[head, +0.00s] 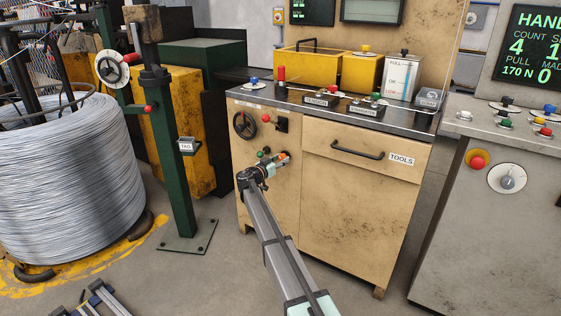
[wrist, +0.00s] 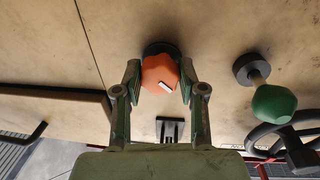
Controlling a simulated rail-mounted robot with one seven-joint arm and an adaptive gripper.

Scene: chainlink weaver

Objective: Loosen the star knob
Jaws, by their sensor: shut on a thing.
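The star knob (wrist: 158,72) is orange with rounded lobes and a small white mark. It sits on a dark round base (wrist: 160,48) on the tan cabinet front. My gripper (wrist: 159,78) has a finger on each side of the knob and is shut on it. In the head view my gripper (head: 277,164) is at the upper left part of the cabinet front, below the black switch. My gripper largely covers the knob there.
A green knob (wrist: 273,104) on a dark collar and a black handwheel (wrist: 265,140) stand close beside it. A black switch plate (head: 281,124) is above. The drawer handle (head: 357,150) is to the right. A green post (head: 178,170) stands left.

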